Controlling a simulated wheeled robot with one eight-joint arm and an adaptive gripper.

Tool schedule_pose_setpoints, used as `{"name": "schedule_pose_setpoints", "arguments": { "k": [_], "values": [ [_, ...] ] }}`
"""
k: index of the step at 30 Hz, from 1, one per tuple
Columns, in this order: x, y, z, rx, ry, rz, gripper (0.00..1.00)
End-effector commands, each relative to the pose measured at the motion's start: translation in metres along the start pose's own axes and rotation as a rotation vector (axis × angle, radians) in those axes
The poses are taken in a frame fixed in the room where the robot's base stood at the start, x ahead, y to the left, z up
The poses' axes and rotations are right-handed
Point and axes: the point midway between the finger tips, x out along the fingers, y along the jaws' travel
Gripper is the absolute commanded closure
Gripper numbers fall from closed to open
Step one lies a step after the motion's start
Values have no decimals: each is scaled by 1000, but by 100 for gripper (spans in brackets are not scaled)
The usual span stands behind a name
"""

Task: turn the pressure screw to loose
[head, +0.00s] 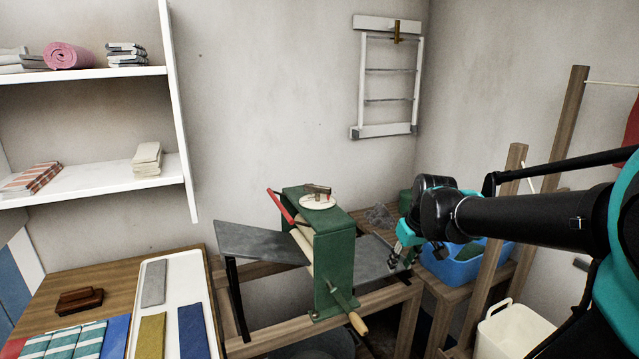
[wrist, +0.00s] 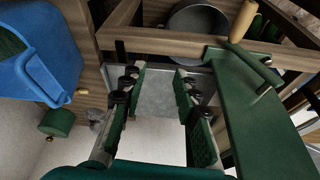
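The pressure screw (head: 318,190) is a small brownish crosspiece over a round white dial, on top of the green mangle (head: 334,262). A small red mark shows on the dial; I cannot read its setting. My gripper (head: 401,262) is to the right of the mangle, lower than the screw and apart from it, above the grey board on that side. In the wrist view my gripper (wrist: 158,80) is open, with nothing between its green-padded fingers. The mangle's green frame (wrist: 262,115) shows at right there; I cannot make out the screw in that view.
A red lever (head: 281,206) sticks up at the mangle's left. The crank's wooden grip (head: 357,323) juts out in front. A blue tub (head: 466,268) stands behind my gripper, beside wooden posts (head: 505,215). The space above the mangle is clear.

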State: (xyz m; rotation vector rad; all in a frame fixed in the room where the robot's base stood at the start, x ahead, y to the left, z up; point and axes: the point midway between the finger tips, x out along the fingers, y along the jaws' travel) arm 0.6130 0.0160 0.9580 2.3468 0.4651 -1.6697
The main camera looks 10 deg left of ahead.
Motion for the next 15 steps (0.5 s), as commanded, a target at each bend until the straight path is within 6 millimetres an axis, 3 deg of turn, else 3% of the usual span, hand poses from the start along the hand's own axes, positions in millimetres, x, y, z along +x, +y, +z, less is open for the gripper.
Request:
{"name": "schedule_pose_setpoints", "arguments": {
  "k": [1, 6, 12, 15],
  "values": [
    [-18, -5, -30, -63, -3, -24, 69],
    [-82, -27, -111, -285, -5, -108, 69],
    [-165, -64, -186, -545, 9, -206, 69],
    [-205, -84, -211, -665, 22, -251, 69]
  ]
}}
